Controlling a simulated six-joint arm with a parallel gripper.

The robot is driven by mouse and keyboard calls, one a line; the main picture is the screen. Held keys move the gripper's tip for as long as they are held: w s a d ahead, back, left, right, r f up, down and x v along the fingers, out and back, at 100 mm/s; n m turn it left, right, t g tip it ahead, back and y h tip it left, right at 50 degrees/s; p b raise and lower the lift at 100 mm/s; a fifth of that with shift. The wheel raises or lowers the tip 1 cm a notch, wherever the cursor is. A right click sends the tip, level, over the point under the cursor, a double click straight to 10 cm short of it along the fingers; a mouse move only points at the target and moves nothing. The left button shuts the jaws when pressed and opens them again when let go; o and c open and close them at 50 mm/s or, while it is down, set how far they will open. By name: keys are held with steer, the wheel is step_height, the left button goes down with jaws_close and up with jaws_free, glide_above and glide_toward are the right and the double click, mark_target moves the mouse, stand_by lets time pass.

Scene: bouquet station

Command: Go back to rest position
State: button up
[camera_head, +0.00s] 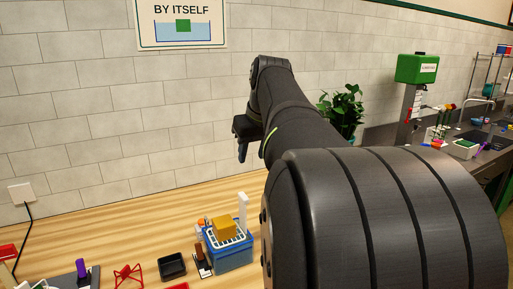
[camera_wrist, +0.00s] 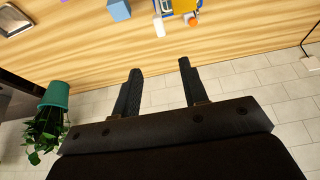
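My gripper (camera_head: 243,150) is held high above the wooden table, in front of the tiled wall in the head view. In the wrist view my gripper (camera_wrist: 156,78) shows two dark fingers spread apart with nothing between them. It is open and empty. My own arm covers much of the right half of the head view.
A blue container (camera_head: 231,254) with a yellow block (camera_head: 224,229) stands on the table (camera_head: 130,228). Near it are a black tray (camera_head: 172,266) and a red stand (camera_head: 128,277). A potted plant (camera_head: 345,107) is behind my arm. The air around my gripper looks clear.

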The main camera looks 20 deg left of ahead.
mark_target(243, 195)
steer(key=shift+s+d+r, duration=0.2)
steer(key=shift+r, duration=0.45)
steer(key=shift+f, duration=0.1)
steer(key=x, duration=1.7)
steer(key=shift+a+f, duration=0.1)
steer(key=shift+f, duration=0.15)
steer(key=shift+w+f, duration=0.1)
steer(key=shift+f, duration=0.15)
steer(key=shift+r, duration=0.1)
